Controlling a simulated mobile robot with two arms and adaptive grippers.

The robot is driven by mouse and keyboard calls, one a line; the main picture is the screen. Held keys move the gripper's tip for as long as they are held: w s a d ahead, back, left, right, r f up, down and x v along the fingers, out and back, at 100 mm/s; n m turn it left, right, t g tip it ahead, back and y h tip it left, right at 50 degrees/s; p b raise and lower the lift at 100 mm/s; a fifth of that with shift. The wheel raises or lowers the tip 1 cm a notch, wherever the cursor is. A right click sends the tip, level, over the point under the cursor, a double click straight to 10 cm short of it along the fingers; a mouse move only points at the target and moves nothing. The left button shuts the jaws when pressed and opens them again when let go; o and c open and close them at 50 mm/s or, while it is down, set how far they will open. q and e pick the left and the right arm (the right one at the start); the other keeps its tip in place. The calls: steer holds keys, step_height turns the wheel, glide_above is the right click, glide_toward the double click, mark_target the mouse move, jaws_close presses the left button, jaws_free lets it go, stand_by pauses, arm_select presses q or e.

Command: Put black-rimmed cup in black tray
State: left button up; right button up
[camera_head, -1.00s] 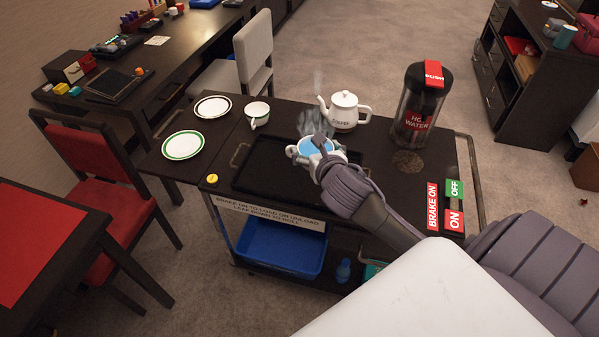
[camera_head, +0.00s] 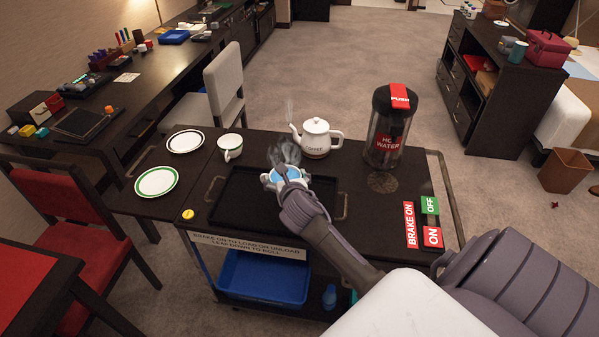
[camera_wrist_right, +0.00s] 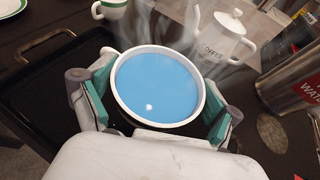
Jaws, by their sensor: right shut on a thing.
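The white cup (camera_wrist_right: 158,88) is full of blue, steaming liquid. A thin dark line shows at its rim. My right gripper (camera_head: 287,178) is shut around the cup, with a finger on either side in the wrist view. The cup is upright, over the right-hand part of the black tray (camera_head: 236,198) in the head view. I cannot tell how high above the tray it is. The tray looks empty and shows at the left of the wrist view (camera_wrist_right: 38,105). My left gripper is not in view.

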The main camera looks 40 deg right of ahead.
mark_target(275, 179)
steer(key=w, duration=0.1)
steer(key=w+f, duration=0.1)
steer(key=w+a+f, duration=0.1)
steer(key=shift+w+a, duration=0.1)
steer(key=shift+w, duration=0.2)
steer(key=shift+f+b, duration=0.4)
steer(key=shift+f, duration=1.65)
steer(key=shift+f, duration=0.1)
steer(key=o, duration=1.2)
